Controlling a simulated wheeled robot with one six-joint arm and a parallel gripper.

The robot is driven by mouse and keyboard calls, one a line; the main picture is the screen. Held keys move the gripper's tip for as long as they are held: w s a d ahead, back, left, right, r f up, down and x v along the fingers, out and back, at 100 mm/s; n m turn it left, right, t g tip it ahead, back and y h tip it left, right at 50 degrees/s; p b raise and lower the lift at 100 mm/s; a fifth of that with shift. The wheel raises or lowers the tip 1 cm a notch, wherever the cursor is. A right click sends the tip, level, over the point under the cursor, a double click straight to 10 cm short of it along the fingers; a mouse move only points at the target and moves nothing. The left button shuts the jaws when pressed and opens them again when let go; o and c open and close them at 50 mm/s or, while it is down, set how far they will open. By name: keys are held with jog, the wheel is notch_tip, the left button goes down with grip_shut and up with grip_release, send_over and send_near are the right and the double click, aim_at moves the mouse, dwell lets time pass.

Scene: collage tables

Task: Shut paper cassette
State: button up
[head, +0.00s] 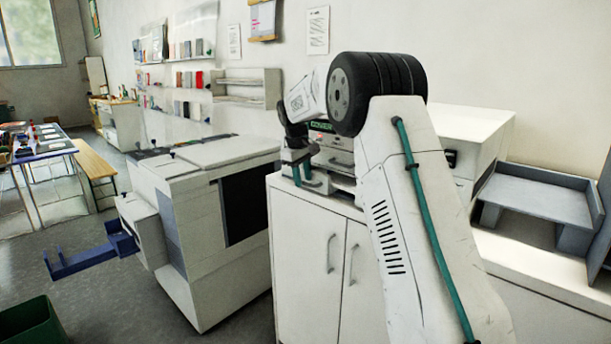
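A white copier-like machine (470,125) stands on a white cabinet, largely hidden behind my arm. Left of the arm, its front shows a green label strip (321,126) and stacked drawer fronts with handles. A low drawer front (322,182), perhaps the paper cassette, seems to stick out over the cabinet top; how far is hard to tell. My gripper (300,172) points down in front of this drawer area, close to its left part. Whether it touches is unclear. Its dark body and teal fingers are small here, so the finger gap cannot be judged.
The white cabinet (305,265) has two closed doors. Left of it stands a bulky white machine (220,220) with a blue bracket (85,262) sticking out. A grey tray stand (535,200) is at right. A green bin (30,322) sits lower left. Floor at left is open.

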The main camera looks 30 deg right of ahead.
notch_tip(320, 180, up, 8)
jog(key=a, duration=0.1)
jog(key=shift+s+a+f, duration=0.15)
jog(key=shift+a, duration=0.05)
